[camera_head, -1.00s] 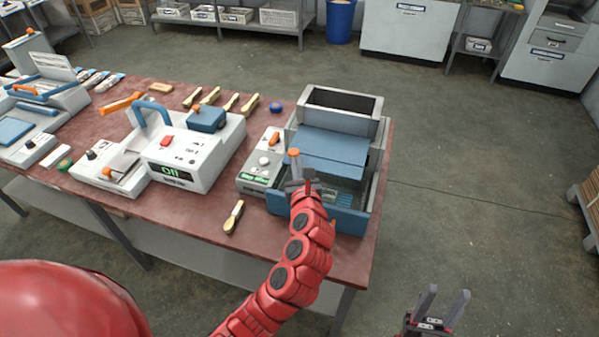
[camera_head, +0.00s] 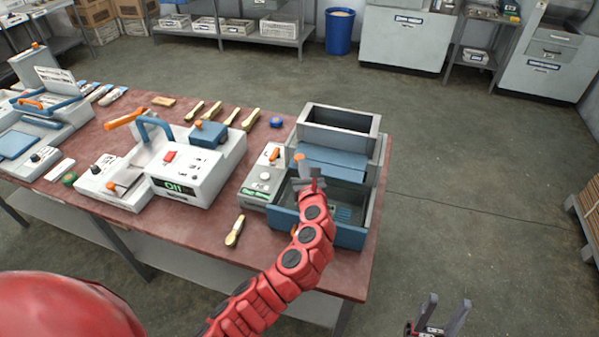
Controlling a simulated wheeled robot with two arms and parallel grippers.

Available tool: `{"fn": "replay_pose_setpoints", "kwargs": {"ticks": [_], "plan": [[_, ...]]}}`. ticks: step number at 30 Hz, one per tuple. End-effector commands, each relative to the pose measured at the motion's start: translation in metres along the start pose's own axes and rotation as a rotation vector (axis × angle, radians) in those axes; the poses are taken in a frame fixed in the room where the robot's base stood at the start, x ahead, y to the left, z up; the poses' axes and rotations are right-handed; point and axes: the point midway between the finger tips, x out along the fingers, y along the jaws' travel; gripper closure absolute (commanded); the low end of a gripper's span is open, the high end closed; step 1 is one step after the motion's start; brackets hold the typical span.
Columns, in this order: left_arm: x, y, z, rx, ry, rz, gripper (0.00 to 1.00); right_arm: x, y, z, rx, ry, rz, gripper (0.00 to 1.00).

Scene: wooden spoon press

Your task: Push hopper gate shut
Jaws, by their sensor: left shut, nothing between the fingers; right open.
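The grey hopper (camera_head: 340,118) stands on the right end of the table, with an open dark top. Its blue gate (camera_head: 335,163) is a flat plate sticking out of the front, over a blue-fronted bin (camera_head: 345,233). An orange-tipped upright handle (camera_head: 299,158) shows at the gate's left front corner. My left gripper (camera_head: 305,180) is shut and empty, close against the near side of this handle; I cannot tell exact contact. My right gripper (camera_head: 441,312) is open and empty at the bottom, away from the table.
A grey control box (camera_head: 264,178) with an orange switch stands left of the hopper. A white press (camera_head: 195,165) with a blue handle is further left. Wooden spoons (camera_head: 213,111) lie at the back, another spoon (camera_head: 235,231) near the front edge.

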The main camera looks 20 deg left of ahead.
Motion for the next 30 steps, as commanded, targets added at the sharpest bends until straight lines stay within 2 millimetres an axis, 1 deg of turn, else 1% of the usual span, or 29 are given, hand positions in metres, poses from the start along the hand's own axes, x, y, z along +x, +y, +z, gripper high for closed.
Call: {"fn": "replay_pose_setpoints", "kwargs": {"ticks": [3,6,9,12,25,28,30], "plan": [[0.019,-0.008,0.002,-0.003,0.001,0.008,1.0,-0.003,0.0,0.001,0.0,0.0,0.0,0.52],[0.033,-0.015,0.004,-0.001,0.001,0.007,1.0,-0.005,0.0,0.001,0.0,0.0,0.0,0.52],[0.043,-0.02,0.005,-0.003,0.002,0.007,1.0,-0.006,0.0,0.001,0.0,0.0,0.0,0.52],[0.049,-0.023,0.005,-0.003,0.004,0.004,1.0,-0.007,0.0,0.001,0.0,0.0,0.0,0.52],[0.051,-0.025,0.006,-0.003,0.003,0.002,1.0,-0.007,0.0,0.001,0.0,0.0,0.0,0.52],[0.049,-0.023,0.008,-0.002,0.003,0.002,1.0,-0.003,0.0,0.001,0.0,0.0,0.0,0.52],[0.046,-0.021,0.011,-0.001,0.003,0.003,1.0,0.003,0.0,-0.001,0.0,0.0,0.0,0.52]]}}
